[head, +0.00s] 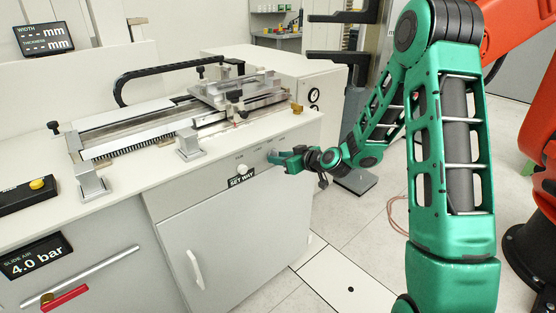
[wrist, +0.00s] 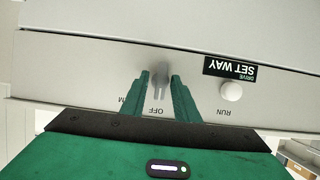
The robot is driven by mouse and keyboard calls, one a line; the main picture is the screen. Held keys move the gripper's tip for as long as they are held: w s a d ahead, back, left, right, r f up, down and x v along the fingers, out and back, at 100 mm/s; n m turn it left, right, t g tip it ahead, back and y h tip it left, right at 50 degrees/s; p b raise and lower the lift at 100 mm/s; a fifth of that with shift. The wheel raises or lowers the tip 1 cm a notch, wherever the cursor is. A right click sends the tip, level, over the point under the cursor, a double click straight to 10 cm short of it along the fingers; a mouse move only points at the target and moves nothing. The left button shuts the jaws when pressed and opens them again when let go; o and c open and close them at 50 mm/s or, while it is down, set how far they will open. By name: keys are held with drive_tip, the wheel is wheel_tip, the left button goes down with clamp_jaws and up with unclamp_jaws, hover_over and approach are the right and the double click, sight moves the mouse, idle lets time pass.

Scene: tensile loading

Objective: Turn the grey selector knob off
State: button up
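The grey selector knob (wrist: 160,84) is on the pale front panel of the machine, in the wrist view just by the OFF label (wrist: 159,111). My gripper (wrist: 160,76) has its two green fingers on either side of the knob, with a narrow gap showing to each side. The fingers are apart, and I see no clear contact. Which way the knob points is hard to tell. In the head view my gripper (head: 273,156) reaches the cabinet's upper front from the right and largely hides the knob.
A round white knob (wrist: 231,91) sits beside the grey one, near the RUN label (wrist: 222,112) and the black SET WAY sign (wrist: 230,69). A slide fixture (head: 190,110) stands on the worktop above. Open floor (head: 350,245) lies right of the cabinet.

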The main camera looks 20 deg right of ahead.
idle(0.3)
drive_tip(key=v, duration=1)
drive_tip(key=shift+s+d, duration=0.25)
drive_tip(key=shift+s, duration=0.05)
drive_tip(key=s+d+r+m+g+h, duration=0.1)
drive_tip(key=s+d+m+g, duration=0.2)
drive_tip(key=s, duration=1)
drive_tip(key=s+d+r+m+g+h, duration=0.2)
drive_tip(key=s+d+m+g, duration=0.2)
drive_tip(key=s, duration=0.9)
drive_tip(key=s+d+r+m+g+h, duration=0.1)
drive_tip(key=s+d+m+g, duration=0.3)
drive_tip(key=s, duration=0.9)
drive_tip(key=shift+s+d+r+g+h, duration=0.3)
drive_tip(key=shift+s+g+h, duration=0.1)
drive_tip(key=shift+g+h, duration=0.2)
